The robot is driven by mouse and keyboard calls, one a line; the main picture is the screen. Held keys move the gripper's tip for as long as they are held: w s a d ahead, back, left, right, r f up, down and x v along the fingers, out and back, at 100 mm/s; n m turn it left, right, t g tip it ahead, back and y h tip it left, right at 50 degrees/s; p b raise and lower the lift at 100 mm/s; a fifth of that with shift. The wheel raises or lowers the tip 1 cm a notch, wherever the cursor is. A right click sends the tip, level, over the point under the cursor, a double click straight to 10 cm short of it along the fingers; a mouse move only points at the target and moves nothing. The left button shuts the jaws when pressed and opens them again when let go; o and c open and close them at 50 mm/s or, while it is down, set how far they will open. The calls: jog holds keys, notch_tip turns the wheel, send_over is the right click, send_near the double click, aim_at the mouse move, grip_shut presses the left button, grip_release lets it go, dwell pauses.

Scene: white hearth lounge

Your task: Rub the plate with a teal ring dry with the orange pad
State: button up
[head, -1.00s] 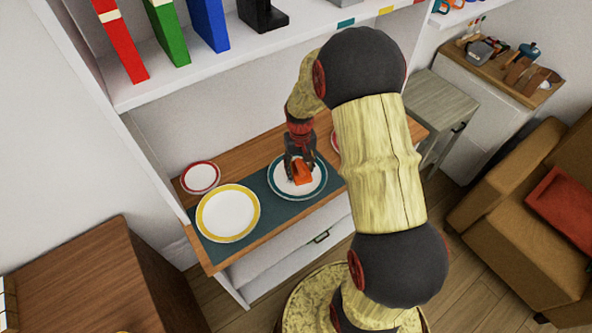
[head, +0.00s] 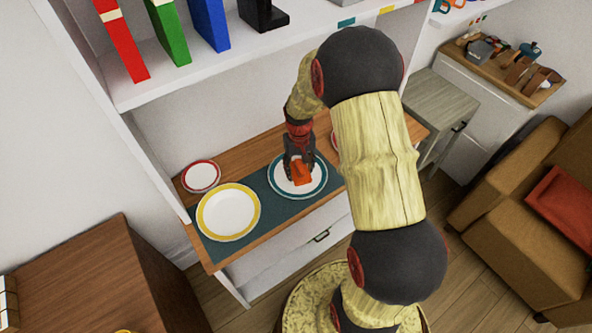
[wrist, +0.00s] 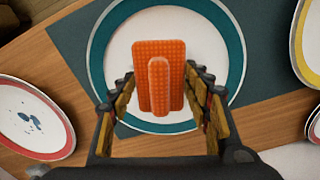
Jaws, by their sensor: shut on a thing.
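The plate with a teal ring (head: 277,192) lies flat on a dark teal mat on the wooden counter. It fills the middle of the wrist view (wrist: 98,62), and its visible white face looks clean. The orange pad (wrist: 143,52), a ribbed block with a raised grip, is over the middle of this plate; it also shows in the head view (head: 302,175). My gripper (wrist: 160,85) is shut on the pad's grip from both sides, pointing down at the plate. The pad hides part of the plate's centre, and I cannot tell whether its underside touches.
A yellow-ringed plate (head: 228,212) lies left on the mat (head: 262,208), and a small red-rimmed plate (head: 201,177) behind it. Another red-rimmed plate (wrist: 32,122) with dark blue spots lies on the other side, mostly behind my arm. A shelf (head: 250,52) with coloured books overhangs the counter.

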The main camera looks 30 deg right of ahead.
jog(key=shift+d, duration=0.2)
jog(key=shift+s+a, duration=0.1)
jog(key=shift+a, duration=1.2)
jog(key=shift+d+r+p, duration=0.1)
jog(key=shift+d+p, duration=0.25)
jog(key=shift+d, duration=1.05)
jog(key=shift+a, duration=1.35)
jog(key=shift+d+f, duration=0.1)
jog(key=shift+f, duration=0.1)
jog(key=shift+d+r, duration=0.15)
jog(key=shift+d, duration=1.05)
jog(key=shift+a+p, duration=0.45)
jog(key=shift+a, duration=0.9)
jog(key=shift+d, duration=1.35)
jog(key=shift+a, duration=1.35)
